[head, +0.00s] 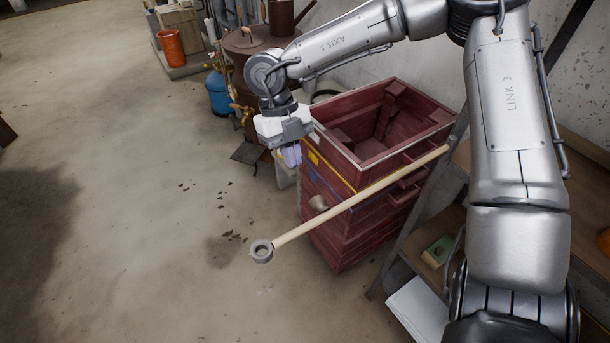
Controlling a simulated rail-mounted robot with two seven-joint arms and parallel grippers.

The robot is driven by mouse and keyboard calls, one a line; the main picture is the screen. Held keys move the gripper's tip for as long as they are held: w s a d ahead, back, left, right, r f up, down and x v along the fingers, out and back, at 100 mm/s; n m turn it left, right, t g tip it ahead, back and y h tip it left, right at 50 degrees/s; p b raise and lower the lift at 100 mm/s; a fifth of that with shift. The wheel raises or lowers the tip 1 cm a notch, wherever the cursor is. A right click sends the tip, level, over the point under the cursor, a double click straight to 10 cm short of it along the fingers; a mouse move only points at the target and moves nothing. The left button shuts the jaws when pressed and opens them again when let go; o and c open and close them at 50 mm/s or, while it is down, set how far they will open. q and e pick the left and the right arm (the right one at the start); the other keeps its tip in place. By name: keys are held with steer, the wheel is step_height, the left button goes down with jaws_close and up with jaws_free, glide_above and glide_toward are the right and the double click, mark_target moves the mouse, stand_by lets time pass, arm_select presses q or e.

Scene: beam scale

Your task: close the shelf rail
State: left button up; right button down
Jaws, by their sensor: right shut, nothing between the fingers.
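The shelf rail (360,198) is a long pale wooden rod with a grey ring (262,251) at its near left end. It slants up to the right, in front of a dark red wooden box stack, and its far end meets the upright of the shelf (421,205). The rail stands out from the shelf over the floor. My right gripper (291,158) is shut and empty, pointing down at the left side of the box stack, above and apart from the ring end. My left gripper is not in view.
The open-topped red box stack (345,235) stands behind the rail, with a small knob-like thing (318,203) on its side. A boiler, blue gas bottle (219,95) and orange bucket (170,47) stand farther back. The floor at left is clear.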

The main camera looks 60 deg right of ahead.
steer(key=s+f+p, duration=0.1)
steer(key=s+a+f+p, duration=0.1)
steer(key=s, duration=0.1)
steer(key=s+a+f+p, duration=0.1)
steer(key=shift+s+a, duration=0.2)
steer(key=shift+a, duration=0.05)
stand_by(0.4)
